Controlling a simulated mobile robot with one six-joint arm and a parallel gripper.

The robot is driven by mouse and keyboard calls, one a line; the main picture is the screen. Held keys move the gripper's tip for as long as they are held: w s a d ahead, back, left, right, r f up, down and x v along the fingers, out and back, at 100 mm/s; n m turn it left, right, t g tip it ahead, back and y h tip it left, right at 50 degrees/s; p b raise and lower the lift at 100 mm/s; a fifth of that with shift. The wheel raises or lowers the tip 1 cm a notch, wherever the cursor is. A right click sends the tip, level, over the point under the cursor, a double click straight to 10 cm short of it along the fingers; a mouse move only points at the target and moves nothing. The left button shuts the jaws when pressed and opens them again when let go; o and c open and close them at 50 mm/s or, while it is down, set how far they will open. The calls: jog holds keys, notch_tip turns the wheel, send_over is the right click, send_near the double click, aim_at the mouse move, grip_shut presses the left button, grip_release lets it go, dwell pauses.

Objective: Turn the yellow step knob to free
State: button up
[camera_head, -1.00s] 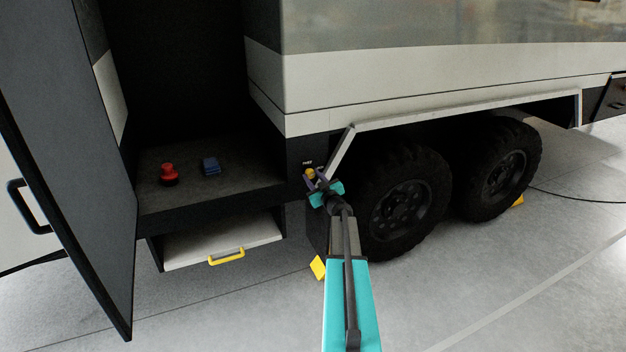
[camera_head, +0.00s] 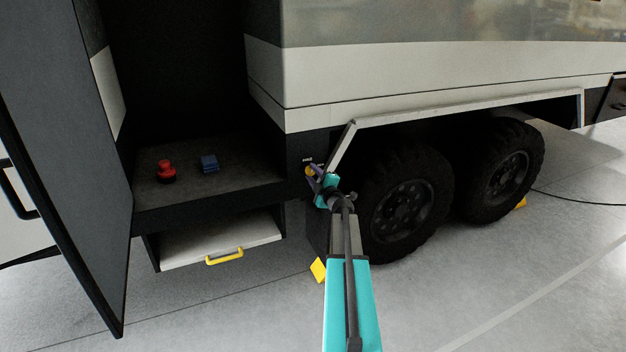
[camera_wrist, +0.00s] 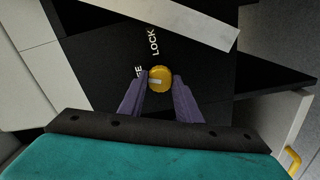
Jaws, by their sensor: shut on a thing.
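The yellow step knob (camera_wrist: 160,74) sits on a dark panel, between the two purple fingers of my gripper (camera_wrist: 159,84) in the wrist view. The fingers are shut on its sides. A pale mark on the knob's face points left, toward a white label (camera_wrist: 138,71) that the left finger partly hides; only its end, an E, reads clearly. The LOCK label (camera_wrist: 154,42) is above the knob. In the head view the knob (camera_head: 309,171) is small and partly covered by my gripper (camera_head: 314,173), left of the front wheel.
A pale slanted trim bar (camera_head: 342,147) runs close to the knob, with the front tyre (camera_head: 400,200) to the right. A step with a yellow handle (camera_head: 225,257) is at lower left. A red knob (camera_head: 166,172) and blue block (camera_head: 209,163) are on the entry floor.

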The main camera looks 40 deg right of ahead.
jog(key=shift+n+b, duration=1.05)
jog(key=shift+n, duration=0.95)
jog(key=o, duration=1.1)
jog(key=shift+c, duration=0.2)
jog(key=shift+s, duration=0.1)
jog(key=v, duration=1.3)
jog(key=shift+s+a+b, duration=0.2)
jog(key=shift+s+b, duration=0.1)
jog(key=shift+b, duration=0.05)
